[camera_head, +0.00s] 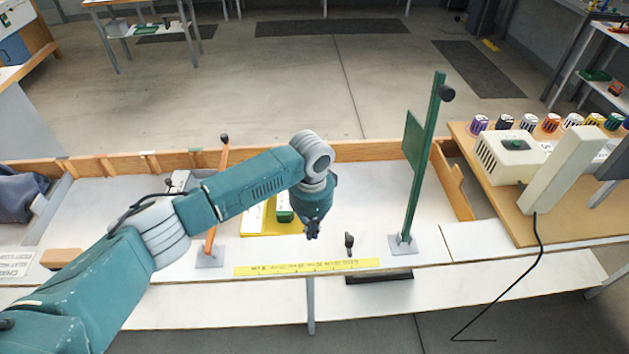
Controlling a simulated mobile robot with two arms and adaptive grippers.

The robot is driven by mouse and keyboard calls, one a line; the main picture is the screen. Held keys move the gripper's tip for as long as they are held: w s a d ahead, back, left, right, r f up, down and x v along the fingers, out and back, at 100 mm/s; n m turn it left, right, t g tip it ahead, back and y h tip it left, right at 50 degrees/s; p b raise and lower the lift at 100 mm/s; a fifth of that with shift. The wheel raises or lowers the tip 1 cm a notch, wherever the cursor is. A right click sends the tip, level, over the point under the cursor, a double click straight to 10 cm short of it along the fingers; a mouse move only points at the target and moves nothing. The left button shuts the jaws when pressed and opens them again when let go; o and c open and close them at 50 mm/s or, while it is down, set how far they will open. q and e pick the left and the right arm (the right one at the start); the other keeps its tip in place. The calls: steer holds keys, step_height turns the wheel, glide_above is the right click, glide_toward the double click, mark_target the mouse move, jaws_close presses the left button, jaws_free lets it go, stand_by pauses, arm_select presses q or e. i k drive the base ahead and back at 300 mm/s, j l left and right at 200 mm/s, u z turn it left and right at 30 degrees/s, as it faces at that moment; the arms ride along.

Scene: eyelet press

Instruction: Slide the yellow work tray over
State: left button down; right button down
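The yellow work tray (262,231) lies on the white worktop, partly hidden behind my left arm. A green and white item (285,208) and a white piece (255,214) sit in it. My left gripper (312,234) points down just right of the tray, near its right edge. Its dark fingers are small, and I cannot tell whether they are open or shut, or whether they touch the tray. My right gripper is not in view.
A yellow ruler strip (305,267) runs along the front edge. A small black lever (349,243) and a green post (424,160) stand to the right. An orange post (215,210) stands left. A beige machine (565,160) is on the right table. Worktop right of the gripper is mostly clear.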

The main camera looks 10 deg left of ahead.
mark_target(259, 220)
steer(key=i, duration=1)
